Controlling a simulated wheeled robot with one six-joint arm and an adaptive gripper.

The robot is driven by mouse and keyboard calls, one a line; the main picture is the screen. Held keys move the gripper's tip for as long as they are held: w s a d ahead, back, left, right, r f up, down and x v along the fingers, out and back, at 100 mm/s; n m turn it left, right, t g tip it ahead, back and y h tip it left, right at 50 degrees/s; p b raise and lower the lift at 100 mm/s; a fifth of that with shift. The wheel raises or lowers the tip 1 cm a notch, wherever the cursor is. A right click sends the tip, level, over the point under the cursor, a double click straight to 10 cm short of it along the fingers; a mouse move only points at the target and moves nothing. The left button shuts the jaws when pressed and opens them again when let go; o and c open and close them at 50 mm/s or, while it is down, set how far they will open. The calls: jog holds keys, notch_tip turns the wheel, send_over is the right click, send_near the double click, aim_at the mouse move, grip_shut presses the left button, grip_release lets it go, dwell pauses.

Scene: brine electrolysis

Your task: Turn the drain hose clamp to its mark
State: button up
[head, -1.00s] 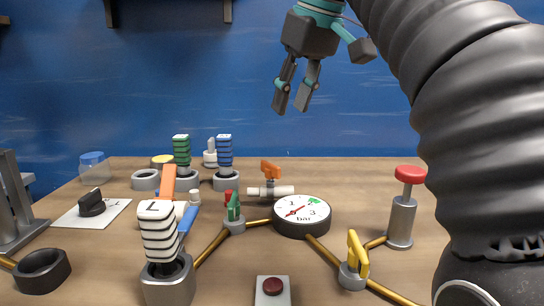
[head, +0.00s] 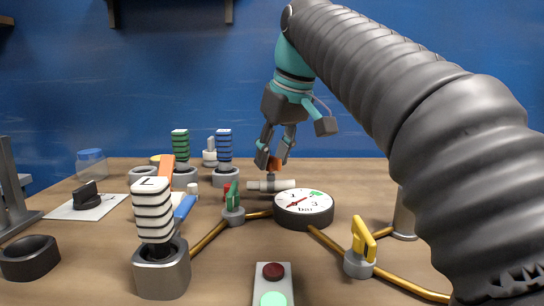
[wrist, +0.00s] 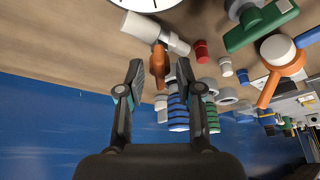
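An orange handle (head: 273,163) stands on a short white pipe piece (head: 270,185) behind the gauge; I take it to be the drain hose clamp. In the wrist view, the orange handle (wrist: 160,66) points toward me from the white pipe (wrist: 141,27). My gripper (head: 271,161) reaches down over the handle. In the wrist view, my gripper (wrist: 159,68) is open, with one finger on each side of the handle and a visible gap to each. I cannot make out a mark on the clamp.
A round gauge (head: 303,208) stands just in front of the clamp. A green-handled valve (head: 233,205) and a yellow-handled valve (head: 361,245) are nearby on brass pipes. Blue (head: 224,150) and green (head: 180,147) ribbed handles stand to the left. A striped white handle (head: 153,210) is nearer.

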grip_shut()
jog(key=shift+r+n+p, duration=0.15)
jog(key=shift+n+p, duration=0.15)
jog(key=shift+p, duration=0.1)
jog(key=shift+d+n+p, duration=0.1)
jog(key=shift+n+p, duration=0.45)
jog(key=shift+n, duration=0.05)
jog(key=n+g+y+p, duration=0.1)
jog(key=n+p, duration=0.2)
jog(key=shift+w+r, duration=0.1)
jog(key=shift+w, duration=0.05)
jog(key=n+g+p, duration=0.1)
jog(key=n, duration=0.2)
jog(key=shift+w+n+g+y, duration=0.1)
jog(key=shift+n+g+y, duration=0.2)
jog(key=shift+y, duration=0.1)
jog(key=shift+f+n+g+p, duration=0.2)
jog(key=shift+n+g+p, duration=0.2)
jog(key=shift+n, duration=0.7)
